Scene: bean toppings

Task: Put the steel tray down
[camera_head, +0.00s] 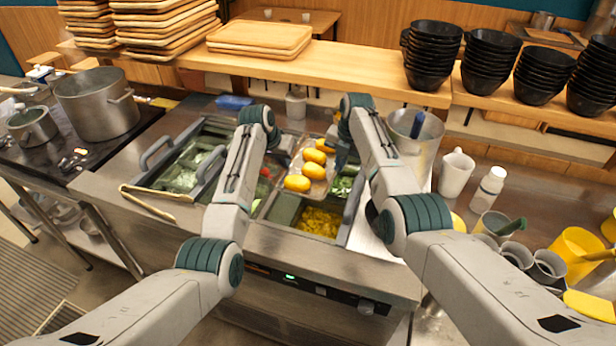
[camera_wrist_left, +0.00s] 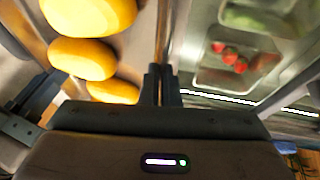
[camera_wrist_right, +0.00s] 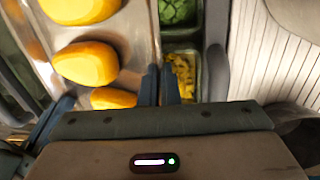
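The steel tray (camera_head: 297,165) carries several yellow oval items (camera_head: 314,171) and appears level above the topping wells in the head view. My left gripper (camera_wrist_left: 161,82) is shut on one side rim of the tray; the tray's metal (camera_wrist_left: 146,40) shows in the left wrist view. My right gripper (camera_wrist_right: 161,84) is shut on the opposite rim, and the tray's bare metal (camera_wrist_right: 135,40) shows beside its fingers. My arms partly hide the tray's sides in the head view. I cannot tell how high the tray is above the counter.
The counter's wells hold yellow pieces (camera_head: 318,222), greens (camera_head: 342,186) and red berries (camera_wrist_left: 232,58). A large pot (camera_head: 97,103) stands at the left. A metal container (camera_head: 415,128), white pitcher (camera_head: 456,173) and white bottle (camera_head: 488,188) stand at the right. Black bowls (camera_head: 432,60) line the back shelf.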

